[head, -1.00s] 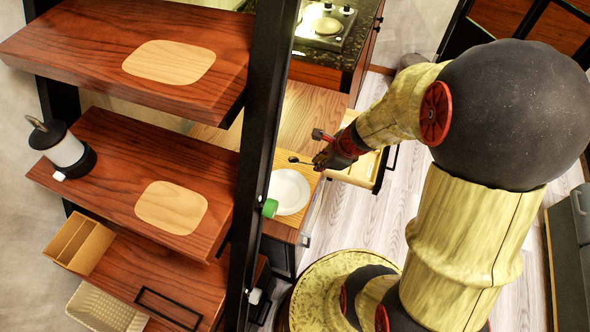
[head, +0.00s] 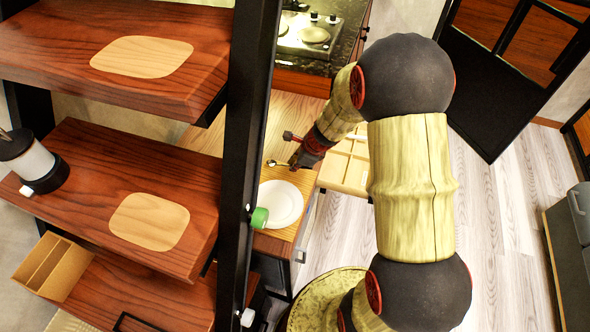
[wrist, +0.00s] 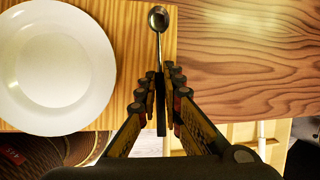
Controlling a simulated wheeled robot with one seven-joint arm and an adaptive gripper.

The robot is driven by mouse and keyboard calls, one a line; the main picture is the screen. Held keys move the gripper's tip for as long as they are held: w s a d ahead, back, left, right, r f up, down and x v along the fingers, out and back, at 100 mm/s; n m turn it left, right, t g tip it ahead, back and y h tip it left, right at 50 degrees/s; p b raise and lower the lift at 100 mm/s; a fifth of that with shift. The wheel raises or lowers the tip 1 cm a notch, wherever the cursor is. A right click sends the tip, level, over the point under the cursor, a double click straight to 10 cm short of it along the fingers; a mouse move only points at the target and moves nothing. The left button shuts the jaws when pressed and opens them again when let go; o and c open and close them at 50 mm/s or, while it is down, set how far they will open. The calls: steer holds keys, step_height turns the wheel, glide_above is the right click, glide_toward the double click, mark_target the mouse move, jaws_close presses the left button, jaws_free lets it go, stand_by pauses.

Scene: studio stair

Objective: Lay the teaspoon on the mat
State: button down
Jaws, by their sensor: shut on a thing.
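The teaspoon has a shiny metal bowl and a dark handle; it shows in the wrist view (wrist: 159,40) and beyond the plate in the head view (head: 275,163). My gripper (wrist: 163,90) is shut on its handle, with the bowl pointing away from me. The mat (wrist: 130,35) is a pale, striped wood-coloured sheet under the plate. The teaspoon is over the mat's right strip, close to its right edge. I cannot tell whether it touches the mat. In the head view my gripper (head: 296,164) is beyond the plate, at the counter's right side.
A white plate (wrist: 58,65) lies on the mat, left of the teaspoon. An open drawer (head: 346,165) sticks out to the right of the counter. A black post (head: 246,130) and wooden shelves (head: 105,185) stand left. Bare counter (wrist: 250,45) lies right of the mat.

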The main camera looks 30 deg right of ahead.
steer(key=shift+f, duration=0.75)
steer(key=shift+f+b, duration=0.2)
steer(key=shift+b, duration=0.15)
steer(key=c, duration=2)
jaws_free()
steer(key=shift+o, duration=0.2)
steer(key=shift+r, duration=0.1)
steer(key=shift+r, duration=0.1)
